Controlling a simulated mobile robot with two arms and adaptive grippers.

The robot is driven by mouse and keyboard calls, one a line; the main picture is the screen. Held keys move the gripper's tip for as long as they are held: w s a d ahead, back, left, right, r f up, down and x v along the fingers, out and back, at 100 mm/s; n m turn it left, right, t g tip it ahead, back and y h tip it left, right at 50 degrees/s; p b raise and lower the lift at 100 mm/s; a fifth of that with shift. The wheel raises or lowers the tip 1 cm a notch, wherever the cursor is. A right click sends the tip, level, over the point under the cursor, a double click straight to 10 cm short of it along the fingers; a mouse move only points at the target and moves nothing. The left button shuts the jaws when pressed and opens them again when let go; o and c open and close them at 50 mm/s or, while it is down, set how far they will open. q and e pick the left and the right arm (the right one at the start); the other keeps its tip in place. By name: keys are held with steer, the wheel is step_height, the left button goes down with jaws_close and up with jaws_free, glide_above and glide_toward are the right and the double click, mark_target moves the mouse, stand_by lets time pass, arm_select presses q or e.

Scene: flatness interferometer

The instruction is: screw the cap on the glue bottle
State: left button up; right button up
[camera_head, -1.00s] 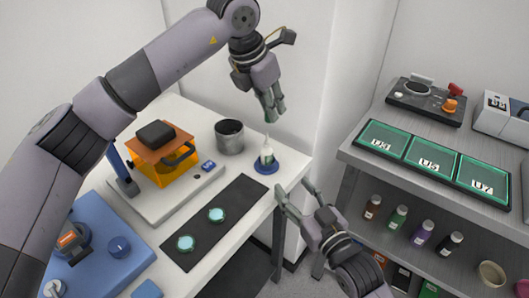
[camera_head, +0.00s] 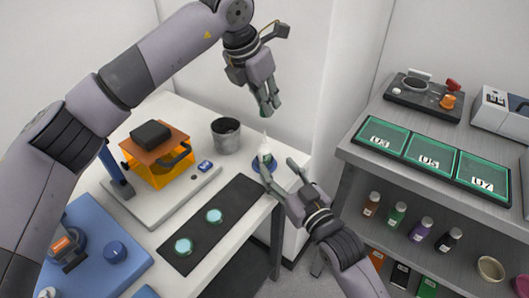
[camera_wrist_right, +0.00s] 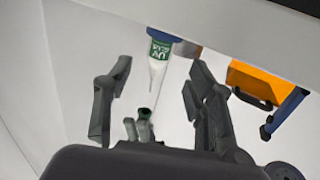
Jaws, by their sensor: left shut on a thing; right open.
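The glue bottle (camera_head: 265,150) stands upright in a round blue holder (camera_head: 256,166) at the table's right corner, its pointed nozzle bare. The right wrist view shows the bottle (camera_wrist_right: 160,58) inverted, with a green-and-white label. My left gripper (camera_head: 270,110) is above the bottle, apart from the nozzle. It is shut on a small dark green piece, apparently the cap (camera_wrist_right: 145,113), mostly hidden by the fingers. My right gripper (camera_head: 279,168) is open at the bottle's near right side. Its fingers (camera_wrist_right: 152,95) stand wide apart, with the bottle beyond the gap between them.
A dark grey cup (camera_head: 226,135) stands left of the bottle. A black mat (camera_head: 210,235) with two teal discs and an orange device (camera_head: 160,165) are farther left. A shelf unit (camera_head: 345,150) with green trays and small bottles is at the right.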

mark_target(268, 156)
steer(key=x, duration=0.8)
steer(key=shift+c, duration=0.2)
jaws_close()
stand_by(0.4)
